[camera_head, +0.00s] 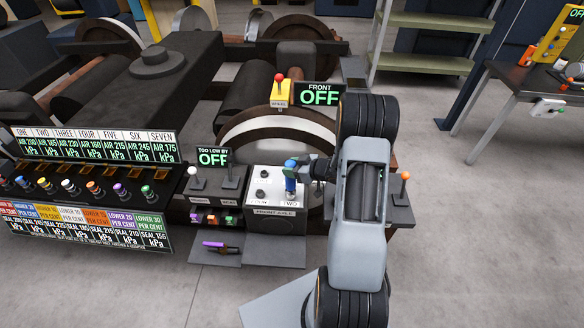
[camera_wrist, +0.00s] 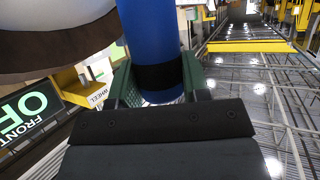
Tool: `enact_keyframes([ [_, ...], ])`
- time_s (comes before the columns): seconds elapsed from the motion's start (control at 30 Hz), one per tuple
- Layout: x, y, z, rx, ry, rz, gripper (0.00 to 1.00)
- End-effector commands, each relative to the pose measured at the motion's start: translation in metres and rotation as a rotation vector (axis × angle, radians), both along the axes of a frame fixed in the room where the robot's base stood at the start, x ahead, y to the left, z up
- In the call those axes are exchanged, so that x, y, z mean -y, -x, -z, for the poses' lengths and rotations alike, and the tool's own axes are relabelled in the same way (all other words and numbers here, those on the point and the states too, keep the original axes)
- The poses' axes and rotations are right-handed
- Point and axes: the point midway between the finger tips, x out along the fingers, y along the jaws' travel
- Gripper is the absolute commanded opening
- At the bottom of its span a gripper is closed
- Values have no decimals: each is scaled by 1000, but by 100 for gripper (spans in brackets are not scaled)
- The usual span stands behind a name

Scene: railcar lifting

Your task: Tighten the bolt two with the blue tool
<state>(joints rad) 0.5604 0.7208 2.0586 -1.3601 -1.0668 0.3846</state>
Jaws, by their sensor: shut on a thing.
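The blue tool (camera_head: 290,178) stands upright over the right side of the grey front axle box (camera_head: 276,214), above the label "TWO". My gripper (camera_head: 310,168) reaches in from the right and is shut on the tool. In the wrist view the blue tool (camera_wrist: 148,35) runs up between the fingers, with a black band where they hold it. Bolt two is hidden under the tool, and I cannot tell whether the tool touches it. Other dark bolt heads (camera_head: 262,193) show on the left of the box top.
A "FRONT OFF" sign (camera_head: 319,95) and a yellow box with a red-knobbed lever (camera_head: 280,91) stand behind. A purple-handled tool (camera_head: 215,245) lies on a low plate at the front. Left is a panel of coloured levers (camera_head: 96,190). Floor is clear in front.

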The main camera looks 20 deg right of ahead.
Motion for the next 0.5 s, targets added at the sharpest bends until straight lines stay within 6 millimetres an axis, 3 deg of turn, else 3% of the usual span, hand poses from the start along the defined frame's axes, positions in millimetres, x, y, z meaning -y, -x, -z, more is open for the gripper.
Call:
enact_keyframes([
  [0.5,0,0,7,-2,1,0,10],
])
